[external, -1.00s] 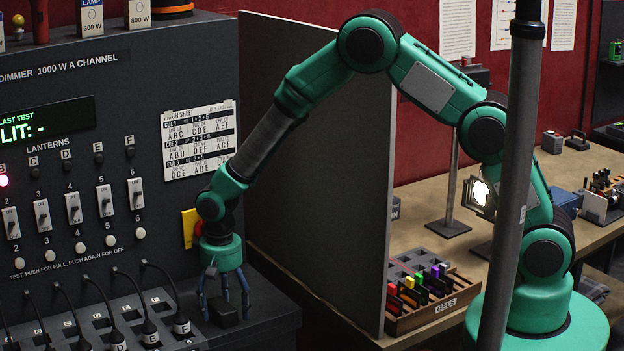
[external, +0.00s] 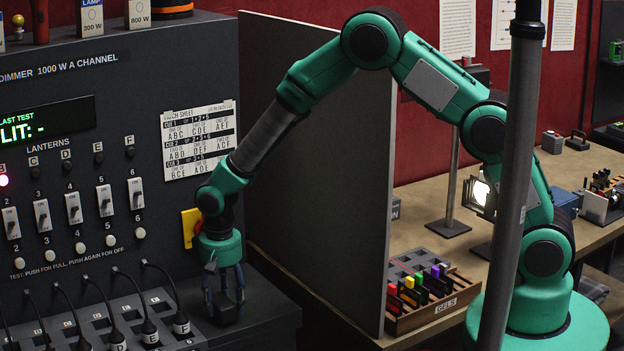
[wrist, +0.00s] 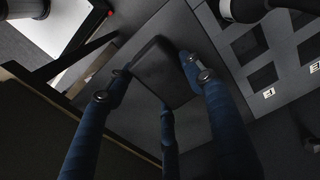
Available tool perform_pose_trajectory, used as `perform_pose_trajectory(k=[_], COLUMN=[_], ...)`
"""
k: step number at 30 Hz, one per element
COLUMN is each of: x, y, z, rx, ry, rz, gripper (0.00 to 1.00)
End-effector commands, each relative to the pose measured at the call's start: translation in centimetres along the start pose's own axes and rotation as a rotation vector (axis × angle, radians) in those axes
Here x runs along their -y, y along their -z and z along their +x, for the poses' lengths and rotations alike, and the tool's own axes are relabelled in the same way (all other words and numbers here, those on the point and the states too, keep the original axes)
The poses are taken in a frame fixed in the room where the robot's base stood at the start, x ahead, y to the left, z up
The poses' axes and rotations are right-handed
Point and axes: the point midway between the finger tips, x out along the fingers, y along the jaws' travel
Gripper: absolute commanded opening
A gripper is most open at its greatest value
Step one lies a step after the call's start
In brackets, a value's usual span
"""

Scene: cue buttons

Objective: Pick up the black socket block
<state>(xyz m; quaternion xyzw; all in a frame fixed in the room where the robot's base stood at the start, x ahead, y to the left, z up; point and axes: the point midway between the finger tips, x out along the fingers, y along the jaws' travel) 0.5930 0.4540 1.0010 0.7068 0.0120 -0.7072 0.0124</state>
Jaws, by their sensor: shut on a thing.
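The black socket block (external: 227,313) sits low at the right end of the dark ledge below the dimmer panel. My gripper (external: 224,308) points down over it, with its blue fingers closed around its sides. In the wrist view the block (wrist: 155,75) lies between the fingertips of my gripper (wrist: 157,84), and the fingers touch it on both sides. I cannot tell whether its underside is clear of the ledge.
A row of plugs with black cables (external: 149,330) stands just left of my gripper. The dimmer panel (external: 150,80) rises behind, and a grey partition (external: 320,170) stands to the right. A rack of coloured gels (external: 425,290) lies beyond it.

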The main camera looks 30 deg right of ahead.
Motion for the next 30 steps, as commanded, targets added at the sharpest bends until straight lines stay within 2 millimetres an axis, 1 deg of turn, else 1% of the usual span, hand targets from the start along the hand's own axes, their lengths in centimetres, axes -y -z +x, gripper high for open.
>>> perform_pose_trajectory(k=[1,5,12,15,21,30], x=[0.1,0.1,0.1,0.0,0.0,0.0], y=[0.1,0.1,0.1,0.1,0.0,0.0], z=[-0.8,-2.6,-6.4,-7.5,-8.7,-8.7], rx=[-0.002,-0.003,-0.003,-0.002,-0.001,-0.001], ry=[0.002,0.002,0.003,0.001,0.001,0.001], rz=[0.000,0.000,0.000,0.000,0.000,0.000], gripper=[0.23,0.23,0.23,0.23,0.23,0.23])
